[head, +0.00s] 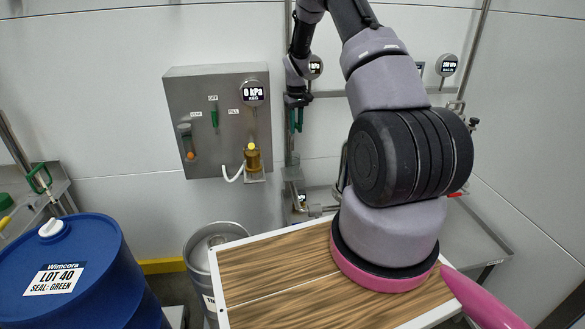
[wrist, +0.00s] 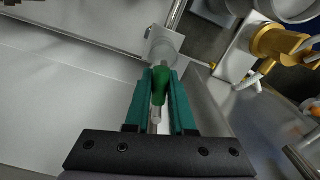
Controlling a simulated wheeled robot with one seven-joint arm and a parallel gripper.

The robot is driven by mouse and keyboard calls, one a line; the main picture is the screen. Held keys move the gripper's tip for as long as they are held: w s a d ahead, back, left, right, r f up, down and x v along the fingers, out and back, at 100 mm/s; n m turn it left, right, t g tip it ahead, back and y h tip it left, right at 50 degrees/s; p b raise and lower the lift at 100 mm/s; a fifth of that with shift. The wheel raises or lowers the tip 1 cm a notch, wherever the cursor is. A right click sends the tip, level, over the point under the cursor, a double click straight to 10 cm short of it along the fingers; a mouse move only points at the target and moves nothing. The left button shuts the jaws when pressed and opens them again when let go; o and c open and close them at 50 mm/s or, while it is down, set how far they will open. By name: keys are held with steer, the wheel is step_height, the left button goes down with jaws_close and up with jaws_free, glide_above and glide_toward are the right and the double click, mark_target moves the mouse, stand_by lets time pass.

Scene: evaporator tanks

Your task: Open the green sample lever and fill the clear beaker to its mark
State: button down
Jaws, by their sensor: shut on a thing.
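My gripper (head: 296,120) is at the upright pipe right of the wall panel in the head view. In the wrist view its two teal fingers (wrist: 160,100) are shut on a green lever handle (wrist: 159,84), one finger on each side. In the head view the fingers hide this handle. A small display (head: 302,197) shows low by the pipe, too small to read.
A grey panel (head: 190,100) carries a gauge reading 0 kPa (head: 253,93), another green lever (head: 214,114) by an OFF label and a yellow-capped brass fitting (head: 252,158). A blue drum (head: 95,265), a steel keg (head: 205,243) and a wood-topped board (head: 275,285) stand in front.

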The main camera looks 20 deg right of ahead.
steer(key=shift+d+n, duration=0.25)
steer(key=shift+n, duration=0.35)
steer(key=shift+w+d+n, duration=0.15)
steer(key=shift+d+n, duration=0.2)
steer(key=shift+n, duration=0.45)
steer(key=shift+w+d+n, duration=0.1)
steer(key=shift+d+n, duration=0.1)
steer(key=shift+n, duration=0.3)
steer(key=shift+d, duration=0.1)
steer(key=shift+n, duration=0.5)
steer(key=shift+w, duration=0.1)
stand_by(2.8)
